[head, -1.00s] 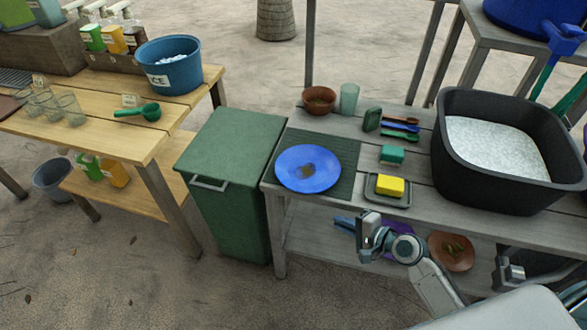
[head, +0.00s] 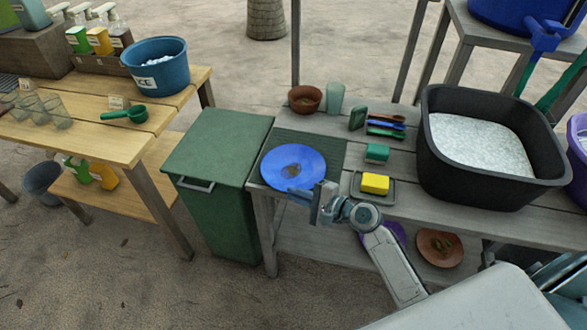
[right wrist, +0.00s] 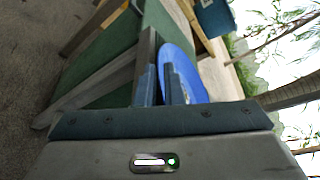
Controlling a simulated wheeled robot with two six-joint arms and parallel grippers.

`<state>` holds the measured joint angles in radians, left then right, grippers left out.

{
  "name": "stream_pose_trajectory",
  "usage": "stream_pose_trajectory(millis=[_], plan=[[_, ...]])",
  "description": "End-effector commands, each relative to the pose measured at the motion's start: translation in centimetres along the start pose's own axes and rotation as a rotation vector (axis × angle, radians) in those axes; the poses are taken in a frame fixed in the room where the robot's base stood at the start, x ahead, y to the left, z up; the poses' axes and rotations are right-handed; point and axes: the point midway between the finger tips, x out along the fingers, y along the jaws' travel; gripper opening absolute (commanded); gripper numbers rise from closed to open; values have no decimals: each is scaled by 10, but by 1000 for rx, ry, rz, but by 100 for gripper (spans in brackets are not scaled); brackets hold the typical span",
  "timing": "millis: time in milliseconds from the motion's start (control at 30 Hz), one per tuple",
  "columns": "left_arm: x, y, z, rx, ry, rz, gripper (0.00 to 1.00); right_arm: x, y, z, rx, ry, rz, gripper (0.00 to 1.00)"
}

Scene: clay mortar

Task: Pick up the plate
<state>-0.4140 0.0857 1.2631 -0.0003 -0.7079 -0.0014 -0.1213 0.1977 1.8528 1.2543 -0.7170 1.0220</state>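The blue plate (head: 290,163) with a brown smear lies on a dark green mat (head: 325,152) at the left end of the grey wooden table. My right gripper (head: 306,193) is at the plate's near right edge in the head view. In the right wrist view, the plate (right wrist: 183,60) shows as a blue curve beyond and beside the right finger. The two fingers (right wrist: 160,85) stand apart with a gap between them. I cannot tell whether the rim lies in that gap or whether a finger touches it. My left gripper is not in view.
A dish with a yellow sponge (head: 375,184) lies right of the plate, near the gripper. A brown bowl (head: 305,98) and a cup (head: 335,98) stand behind it. A black tub (head: 440,165) fills the right. A green bin (head: 215,150) stands left. A terracotta plate (head: 440,247) is below.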

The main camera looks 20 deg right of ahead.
Motion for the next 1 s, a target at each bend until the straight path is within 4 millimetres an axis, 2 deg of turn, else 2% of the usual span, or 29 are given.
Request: stream_pose_trajectory(millis=[133,300,500,567,1000], plan=[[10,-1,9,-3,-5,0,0,25,-1,0,4,-2,-2,8],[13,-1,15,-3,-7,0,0,38,0,-1,1,0,-1,8],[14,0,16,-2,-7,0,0,38,1,-1,0,1,-1,8],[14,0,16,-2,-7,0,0,38,1,-1,0,1,-1,0],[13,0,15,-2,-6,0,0,38,0,0,0,1,-1,0]])
